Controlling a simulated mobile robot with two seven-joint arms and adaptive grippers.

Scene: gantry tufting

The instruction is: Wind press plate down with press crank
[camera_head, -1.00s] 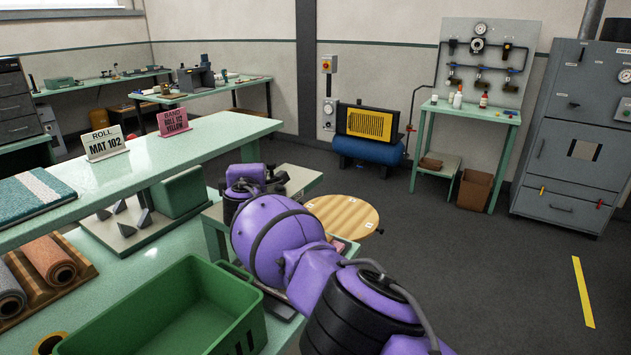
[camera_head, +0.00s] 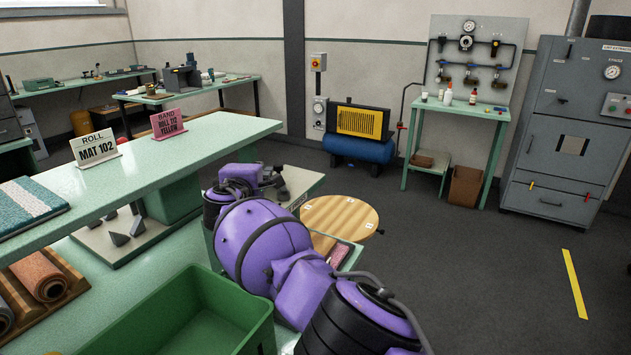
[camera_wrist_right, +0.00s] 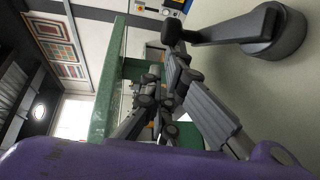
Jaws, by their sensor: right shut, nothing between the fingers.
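In the right wrist view a dark crank (camera_wrist_right: 228,28) shows at the top right, with a round hub and a straight arm that ends in a knob. My right gripper (camera_wrist_right: 176,62) is shut and empty, its fingertips just below the crank's knob end; I cannot tell whether they touch it. In the head view my right gripper (camera_head: 272,182) is small and partly hidden behind the purple wrist, beside the bench end. The crank cannot be made out there, and I cannot pick out the press plate for sure. My left gripper is out of view.
A long green bench (camera_head: 200,143) with two sign cards runs left of my arm. A green crate (camera_head: 190,312) stands in front below. A round wooden disc (camera_head: 340,214) lies just beyond my wrist. The floor (camera_head: 455,270) to the right is open.

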